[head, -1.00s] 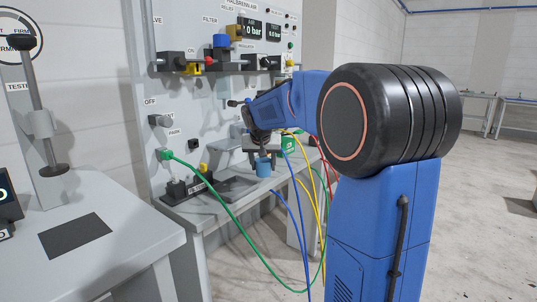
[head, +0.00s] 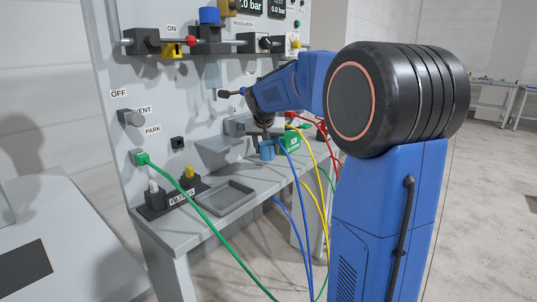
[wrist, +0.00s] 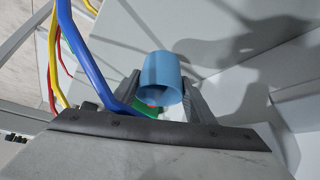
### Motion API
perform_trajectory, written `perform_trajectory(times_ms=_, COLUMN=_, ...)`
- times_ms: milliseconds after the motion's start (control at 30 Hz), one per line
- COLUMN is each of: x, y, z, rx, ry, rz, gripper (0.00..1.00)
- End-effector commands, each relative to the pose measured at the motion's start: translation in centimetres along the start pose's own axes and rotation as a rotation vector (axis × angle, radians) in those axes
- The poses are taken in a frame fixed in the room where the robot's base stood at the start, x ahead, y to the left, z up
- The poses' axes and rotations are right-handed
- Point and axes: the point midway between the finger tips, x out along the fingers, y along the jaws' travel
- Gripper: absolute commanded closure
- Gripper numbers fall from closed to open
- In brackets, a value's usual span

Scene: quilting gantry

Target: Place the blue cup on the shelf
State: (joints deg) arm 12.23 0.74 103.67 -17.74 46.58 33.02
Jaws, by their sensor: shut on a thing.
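The blue cup (head: 267,150) is held between the jaws of my gripper (head: 264,136), which is shut on it. In the head view the cup is small and hangs below the gripper, in front of the panel and over the grey ledge (head: 262,178). I cannot tell how large the gap beneath it is. In the wrist view the cup (wrist: 161,72) sits between the two grey fingers (wrist: 160,92), with its open end toward the lower edge of the picture. No ledge is named as the shelf.
A shallow grey tray (head: 224,198) and a black block with yellow and white knobs (head: 172,193) stand on the ledge. A green box (head: 291,141) is beside the cup. Green, blue, yellow and red hoses hang nearby. A lever valve (head: 160,42) projects from the panel.

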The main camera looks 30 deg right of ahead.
Motion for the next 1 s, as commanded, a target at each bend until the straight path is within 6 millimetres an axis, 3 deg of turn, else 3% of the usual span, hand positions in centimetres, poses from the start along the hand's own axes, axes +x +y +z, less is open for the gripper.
perform_trajectory(times_ms=300, x=2.9, y=-0.2, z=2.1, rx=0.002, ry=-0.001, rz=0.002, gripper=0.76)
perform_trajectory(times_ms=667, x=3.2, y=-0.2, z=2.2, rx=0.003, ry=-0.001, rz=0.003, gripper=0.76)
perform_trajectory(times_ms=700, x=3.1, y=-0.2, z=2.2, rx=0.003, ry=-0.001, rz=0.002, gripper=0.41)
perform_trajectory(times_ms=733, x=3.1, y=-0.2, z=2.2, rx=0.003, ry=-0.001, rz=0.002, gripper=0.34)
perform_trajectory(times_ms=1000, x=3.1, y=-0.2, z=2.2, rx=0.003, ry=-0.001, rz=0.002, gripper=0.32)
